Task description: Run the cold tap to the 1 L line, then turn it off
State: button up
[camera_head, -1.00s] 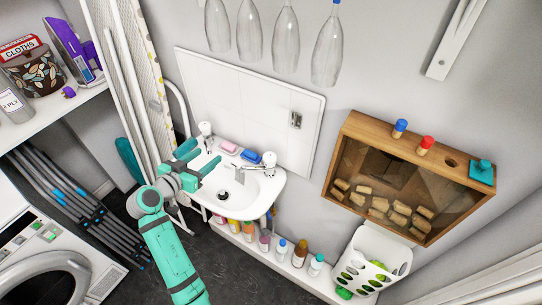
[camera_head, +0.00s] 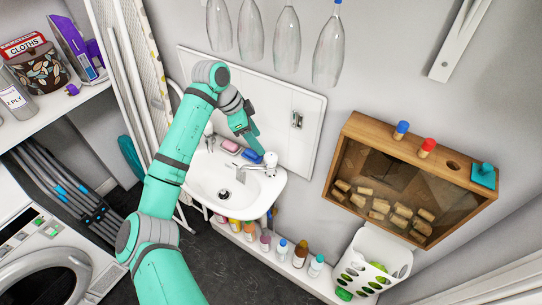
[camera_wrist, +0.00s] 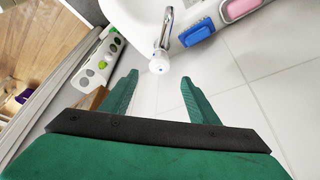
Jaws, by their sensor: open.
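The white basin (camera_head: 225,185) is on the wall with two taps. The right tap (camera_head: 268,160) is near the blue sponge; its round white top (camera_wrist: 159,64) shows in the wrist view with the chrome spout behind. I cannot tell a cold mark on either. My gripper (camera_wrist: 158,78) is open and empty, its two green fingers on either side of the line to the right tap's top. In the head view my gripper (camera_head: 253,148) points down above the basin's back edge. I see no 1 L line.
A blue sponge (camera_head: 252,156) and a pink soap (camera_head: 230,146) lie on the basin's back ledge. White wall tiles (camera_head: 290,90) stand close behind. Several bottles (camera_head: 281,248) line the shelf below. A wooden case (camera_head: 350,150) and a white holder (camera_head: 345,270) are to the right.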

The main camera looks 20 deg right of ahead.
aim_at(270, 157)
jog(key=x, duration=1)
jog(key=shift+f, duration=0.25)
jog(key=c, duration=1)
jog(key=shift+s+n, duration=0.1)
jog(key=shift+n, duration=0.2)
jog(key=n+t, duration=0.2)
jog(key=n, duration=0.2)
jog(key=shift+s+d, duration=0.1)
jog(key=shift+s, duration=0.05)
jog(key=shift+s+n+t+y, duration=0.1)
jog(key=shift+n+t+y, duration=0.25)
jog(key=shift+n, duration=0.9)
jog(key=shift+n+t+y, duration=0.25)
jog(key=shift+n+t, duration=0.2)
jog(key=shift+n, duration=0.8)
